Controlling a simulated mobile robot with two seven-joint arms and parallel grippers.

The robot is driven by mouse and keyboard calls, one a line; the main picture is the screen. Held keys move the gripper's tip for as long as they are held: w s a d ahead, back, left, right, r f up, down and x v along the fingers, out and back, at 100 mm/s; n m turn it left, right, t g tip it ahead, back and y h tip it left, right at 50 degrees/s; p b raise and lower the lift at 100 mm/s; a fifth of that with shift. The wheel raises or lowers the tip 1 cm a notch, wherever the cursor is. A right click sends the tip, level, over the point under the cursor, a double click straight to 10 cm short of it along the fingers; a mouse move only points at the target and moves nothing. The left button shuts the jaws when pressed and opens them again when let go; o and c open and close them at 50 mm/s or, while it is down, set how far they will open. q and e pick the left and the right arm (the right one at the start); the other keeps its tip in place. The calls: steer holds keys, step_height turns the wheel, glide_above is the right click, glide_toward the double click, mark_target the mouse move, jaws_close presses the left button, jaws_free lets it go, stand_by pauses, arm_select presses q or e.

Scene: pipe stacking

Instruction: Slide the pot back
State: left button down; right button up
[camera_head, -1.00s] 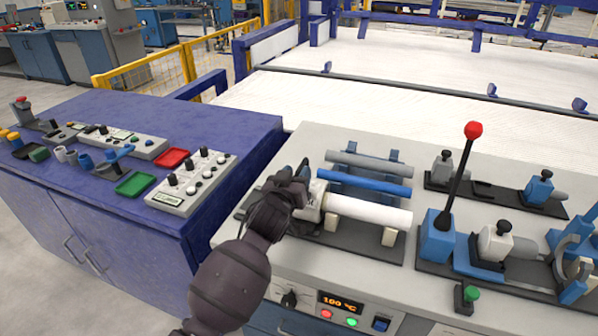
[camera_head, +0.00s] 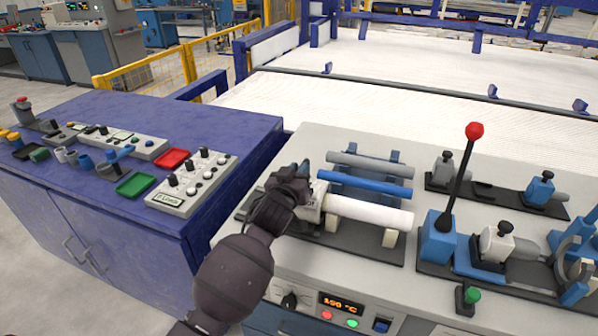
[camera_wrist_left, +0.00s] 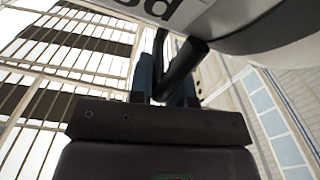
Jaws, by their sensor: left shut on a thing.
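The pot (camera_head: 314,208), an off-white body with dark lettering, sits at the left end of a white pipe (camera_head: 370,212) on a dark base plate. My left gripper (camera_head: 299,180) is at the pot's upper left and partly hides it. In the left wrist view, its fingers (camera_wrist_left: 167,78) are shut on a dark rod-like handle (camera_wrist_left: 186,65). The pot's pale rounded underside (camera_wrist_left: 235,14) with dark letters fills the top of that view. The join between handle and pot is partly hidden. My right gripper is not in view.
A grey pipe (camera_head: 370,164) and a blue pipe (camera_head: 365,183) lie behind the white pipe. A red-knobbed lever (camera_head: 459,185) and clamps stand to the right. A control box (camera_head: 192,183) and red and green trays are on the blue cabinet at left.

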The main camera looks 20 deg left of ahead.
arm_select(q)
steer(key=shift+a+r, duration=0.1)
steer(key=shift+a, duration=0.1)
steer(key=a, duration=0.1)
steer(key=a+p, duration=0.2)
steer(key=shift+w+a+r, duration=0.1)
steer(key=shift+a+r, duration=0.15)
steer(key=shift+r, duration=0.05)
steer(key=a+p, duration=0.1)
steer(key=a, duration=0.5)
steer(key=shift+a+f, duration=0.15)
steer(key=shift+f, duration=0.1)
steer(key=shift+w, duration=0.1)
steer(key=c, duration=1.4)
jaws_free()
steer(key=shift+o, duration=1.3)
steer(key=shift+a, duration=0.1)
steer(key=shift+f, duration=0.1)
